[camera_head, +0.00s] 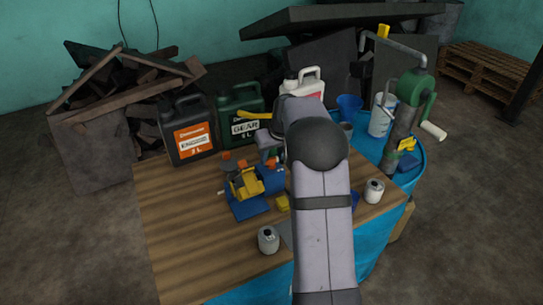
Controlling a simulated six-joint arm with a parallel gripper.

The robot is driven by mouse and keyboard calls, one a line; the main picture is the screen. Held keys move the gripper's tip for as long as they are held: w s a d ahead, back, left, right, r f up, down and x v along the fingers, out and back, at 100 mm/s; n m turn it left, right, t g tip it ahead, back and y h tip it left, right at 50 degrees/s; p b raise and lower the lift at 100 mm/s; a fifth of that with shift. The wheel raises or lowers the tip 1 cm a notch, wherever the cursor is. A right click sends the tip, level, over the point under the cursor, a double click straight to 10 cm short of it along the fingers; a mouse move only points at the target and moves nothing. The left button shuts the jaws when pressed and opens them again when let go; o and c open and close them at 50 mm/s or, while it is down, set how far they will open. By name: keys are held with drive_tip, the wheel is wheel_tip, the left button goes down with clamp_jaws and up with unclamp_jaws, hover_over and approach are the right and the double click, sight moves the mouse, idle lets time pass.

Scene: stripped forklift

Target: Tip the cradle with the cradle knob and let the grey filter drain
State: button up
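A small stand with a blue base (250,208) and a yellow cradle (245,184) sits near the middle of the wooden table. Orange parts (242,164) show at its top; I cannot tell which one is the cradle knob. A dark grey round part (230,165), possibly the grey filter, shows at the stand's upper left. My gripper (270,158) is just behind and right of the cradle, small and partly hidden by my own arm. I cannot tell whether it touches the stand or whether its fingers are open.
Two pale grey cans (268,240) (374,191) stand at the table's front and right. A black jug (189,130), a green jug (240,115) and a white jug (304,85) line the back. A green hand pump (412,87) stands at right. The table's left (180,230) is clear.

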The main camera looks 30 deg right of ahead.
drive_tip(key=shift+a, duration=0.15)
drive_tip(key=shift+c, duration=0.3)
drive_tip(key=n+y+b, duration=0.1)
drive_tip(key=n, duration=0.1)
drive_tip(key=shift+f+n, duration=0.15)
drive_tip(key=shift+n, duration=0.25)
drive_tip(key=n+y, duration=0.1)
drive_tip(key=n, duration=0.3)
drive_tip(key=shift+g+y, duration=0.3)
drive_tip(key=shift+y, duration=0.1)
drive_tip(key=n+p, duration=0.1)
drive_tip(key=n+g+y+p, duration=0.1)
drive_tip(key=n, duration=0.1)
drive_tip(key=n+p, duration=0.1)
drive_tip(key=n, duration=0.1)
drive_tip(key=shift+d+r, duration=0.2)
drive_tip(key=shift+d, duration=0.1)
drive_tip(key=shift+f+n+g+y+p, duration=0.15)
drive_tip(key=shift+n+g+y+p, duration=0.3)
drive_tip(key=shift+n+p, duration=0.45)
drive_tip(key=shift+f, duration=0.15)
drive_tip(key=o, duration=0.9)
drive_tip(key=shift+r, duration=0.2)
drive_tip(key=shift+d, duration=0.15)
